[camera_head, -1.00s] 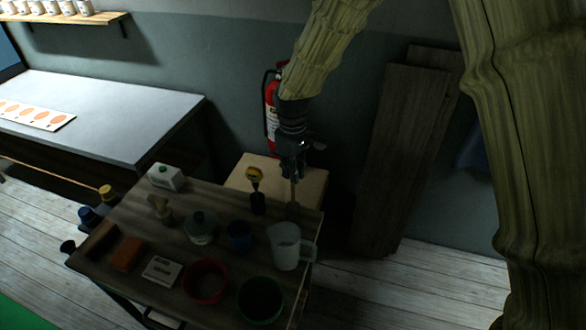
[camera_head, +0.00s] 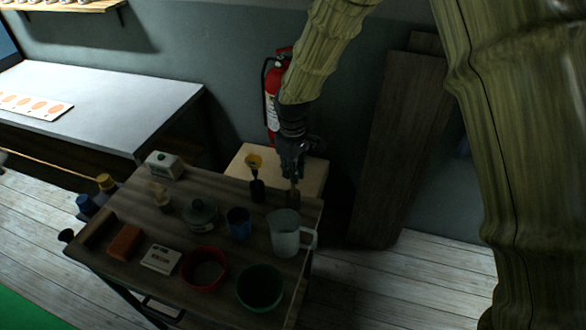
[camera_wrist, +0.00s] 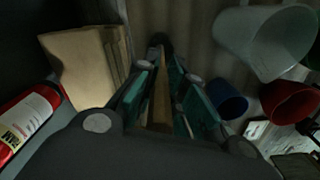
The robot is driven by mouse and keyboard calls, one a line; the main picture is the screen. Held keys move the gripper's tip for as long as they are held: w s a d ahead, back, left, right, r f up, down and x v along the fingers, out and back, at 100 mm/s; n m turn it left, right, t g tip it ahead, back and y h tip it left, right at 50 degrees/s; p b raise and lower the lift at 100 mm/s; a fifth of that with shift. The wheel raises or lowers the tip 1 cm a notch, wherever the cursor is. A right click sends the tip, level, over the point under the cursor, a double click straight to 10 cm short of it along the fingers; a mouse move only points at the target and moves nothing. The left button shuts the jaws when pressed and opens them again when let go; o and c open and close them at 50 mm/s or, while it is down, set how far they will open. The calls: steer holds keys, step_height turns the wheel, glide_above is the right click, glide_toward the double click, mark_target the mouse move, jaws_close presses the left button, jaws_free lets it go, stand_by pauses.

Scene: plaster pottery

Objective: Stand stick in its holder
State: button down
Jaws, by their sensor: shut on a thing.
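The stick (camera_head: 293,186) is a thin brown rod pointing down from my gripper (camera_head: 291,172). In the wrist view the stick (camera_wrist: 161,95) runs away from me between the teal finger pads of my gripper (camera_wrist: 165,100), which is shut on it. A dark round shape (camera_wrist: 161,40), likely the holder, shows at the stick's far end. In the head view a dim holder-like shape (camera_head: 293,199) stands below my gripper at the cart's back right. I cannot tell whether the stick's tip is inside it.
On the wooden cart, a clear jug (camera_head: 286,238) stands just in front. A dark stand with a yellow-topped tool (camera_head: 257,188) is to the left. A blue cup (camera_head: 238,224), red bowl (camera_head: 204,268) and green bowl (camera_head: 261,290) are nearer. A cardboard box (camera_head: 312,176) stands behind.

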steer(key=c, duration=1.4)
jaws_free()
step_height(320, 180, up, 12)
steer(key=shift+f, duration=0.1)
